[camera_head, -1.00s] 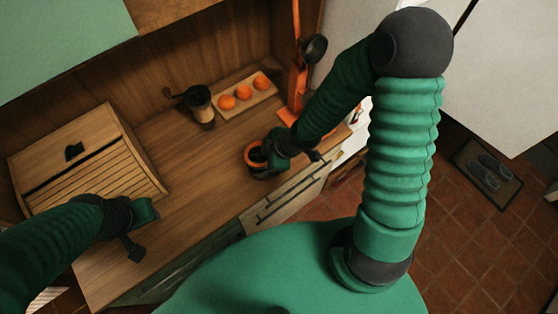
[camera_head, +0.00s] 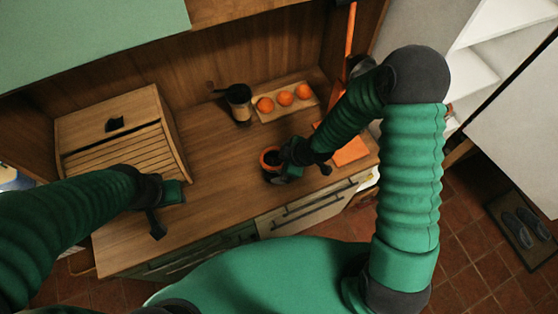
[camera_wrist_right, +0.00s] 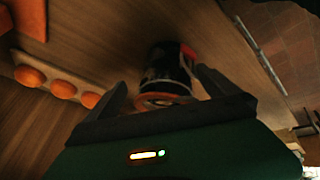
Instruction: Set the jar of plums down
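The jar of plums (camera_head: 269,159), dark with an orange rim, appears upright on or just above the wooden counter; which, I cannot tell. My right gripper (camera_head: 284,167) is at its right side and covers part of it. In the right wrist view the jar (camera_wrist_right: 166,78) is blurred and lies between and beyond the fingertips of my right gripper (camera_wrist_right: 158,82). A gap shows at the left finger; the right finger is close to or touching the jar. My left gripper (camera_head: 163,212) hovers over the counter's left front, holding nothing visible.
A wooden bread box (camera_head: 120,140) stands at left. A dark grinder (camera_head: 239,104) and a board (camera_head: 308,101) with three oranges (camera_head: 284,98) are behind the jar. An orange stand (camera_head: 350,151) is to the right, behind my right arm. The counter (camera_head: 215,165) between bread box and jar is clear.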

